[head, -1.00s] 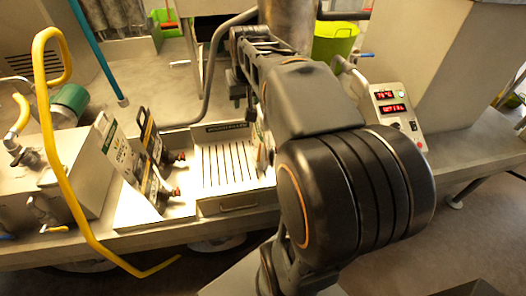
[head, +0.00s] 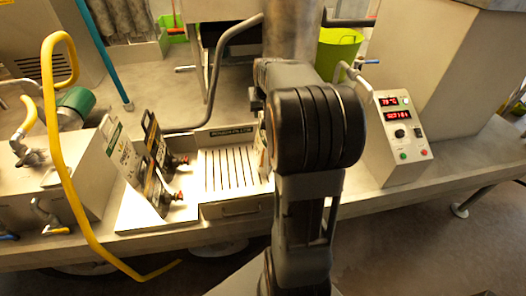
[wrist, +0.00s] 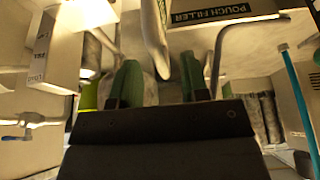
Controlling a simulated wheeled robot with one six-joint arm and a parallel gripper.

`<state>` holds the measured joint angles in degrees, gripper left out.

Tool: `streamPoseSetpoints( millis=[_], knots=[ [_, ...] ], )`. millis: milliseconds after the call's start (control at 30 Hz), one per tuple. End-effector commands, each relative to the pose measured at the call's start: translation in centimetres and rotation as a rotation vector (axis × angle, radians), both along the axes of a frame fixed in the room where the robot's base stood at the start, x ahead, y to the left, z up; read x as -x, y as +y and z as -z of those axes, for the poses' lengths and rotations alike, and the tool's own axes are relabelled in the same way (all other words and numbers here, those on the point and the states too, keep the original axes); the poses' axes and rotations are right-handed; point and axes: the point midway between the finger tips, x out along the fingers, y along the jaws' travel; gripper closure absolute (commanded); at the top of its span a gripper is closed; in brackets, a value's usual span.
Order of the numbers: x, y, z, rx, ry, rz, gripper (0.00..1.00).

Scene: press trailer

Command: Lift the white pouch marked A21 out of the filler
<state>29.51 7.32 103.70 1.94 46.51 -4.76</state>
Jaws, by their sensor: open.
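The filler (head: 238,207) is a pale metal unit with a slotted top and a dark label strip at its back. A white pouch (head: 262,150) stands at its right side, mostly hidden behind my arm in the head view. In the wrist view a pale pouch (wrist: 154,38) shows nearly edge-on, just beyond and between the fingertips; its marking is not readable. My gripper (wrist: 157,72) is open, with its two green fingers apart on either side of the pouch's line. I cannot tell whether they touch it. The head view hides the gripper behind the arm.
Pouches with dark print (head: 153,160) stand in a tray left of the filler. A grey bent pipe (head: 213,80) rises behind the filler. A control box (head: 398,140) with red displays stands to the right.

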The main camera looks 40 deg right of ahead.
Motion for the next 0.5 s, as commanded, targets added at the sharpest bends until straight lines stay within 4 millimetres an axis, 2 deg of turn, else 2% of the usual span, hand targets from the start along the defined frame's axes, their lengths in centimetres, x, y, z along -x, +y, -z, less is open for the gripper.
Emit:
streamPoseSetpoints(
  millis=[300, 500],
  knots=[
    [-1.3, -0.5, 3.5, -0.002, 0.002, 0.000, 0.58],
    [-1.5, -0.6, 4.0, 0.000, 0.000, 0.000, 0.58]
  ],
)
